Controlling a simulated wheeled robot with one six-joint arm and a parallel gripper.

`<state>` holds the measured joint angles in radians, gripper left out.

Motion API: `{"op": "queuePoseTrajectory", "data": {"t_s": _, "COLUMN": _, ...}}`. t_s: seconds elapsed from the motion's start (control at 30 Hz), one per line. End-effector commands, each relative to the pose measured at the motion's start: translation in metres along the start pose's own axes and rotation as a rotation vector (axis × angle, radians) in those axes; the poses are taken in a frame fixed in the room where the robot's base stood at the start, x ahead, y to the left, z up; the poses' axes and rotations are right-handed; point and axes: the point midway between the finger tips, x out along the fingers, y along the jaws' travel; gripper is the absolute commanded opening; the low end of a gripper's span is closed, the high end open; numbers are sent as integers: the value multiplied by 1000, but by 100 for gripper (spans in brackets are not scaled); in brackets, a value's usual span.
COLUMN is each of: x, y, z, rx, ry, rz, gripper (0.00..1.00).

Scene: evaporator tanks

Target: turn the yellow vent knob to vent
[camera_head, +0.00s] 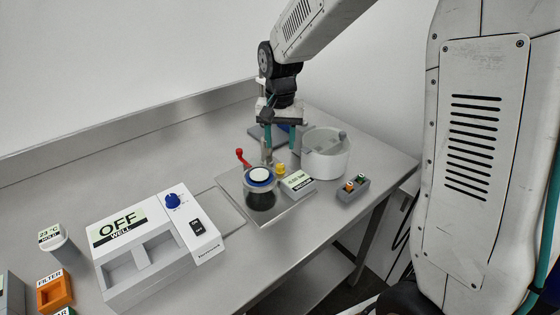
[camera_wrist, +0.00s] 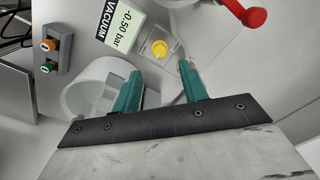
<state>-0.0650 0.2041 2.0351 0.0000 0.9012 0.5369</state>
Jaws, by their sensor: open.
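The yellow vent knob (camera_head: 280,169) stands beside the vacuum display box (camera_head: 298,183), which reads -0.50 bar. My gripper (camera_head: 281,150) points down over the far side of the steel plate. Its two green fingers are apart with nothing between them, as the wrist view (camera_wrist: 160,74) also shows. I cannot tell how high the fingertips are above the knob, and its pointing direction is too small to read.
A red-handled lever (camera_head: 240,155) and a dark jar with a blue-ringed white lid (camera_head: 260,185) stand left of the knob. A white round vessel (camera_head: 326,160) is close right of the fingers. A grey block with orange and green buttons (camera_head: 353,188) lies further right.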

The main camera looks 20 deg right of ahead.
Motion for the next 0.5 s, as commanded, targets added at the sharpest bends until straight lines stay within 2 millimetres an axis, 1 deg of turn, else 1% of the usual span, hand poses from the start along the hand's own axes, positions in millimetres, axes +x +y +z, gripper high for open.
{"op": "queuePoseTrajectory", "data": {"t_s": 0.3, "x": 48, "y": 0, "z": 1, "rx": 0, "ry": -4, "rz": 2, "gripper": 43}}
{"op": "queuePoseTrajectory", "data": {"t_s": 0.4, "x": 62, "y": 0, "z": 0, "rx": 0, "ry": -4, "rz": 2, "gripper": 43}}
{"op": "queuePoseTrajectory", "data": {"t_s": 0.5, "x": 70, "y": 0, "z": 0, "rx": 0, "ry": -2, "rz": 1, "gripper": 43}}
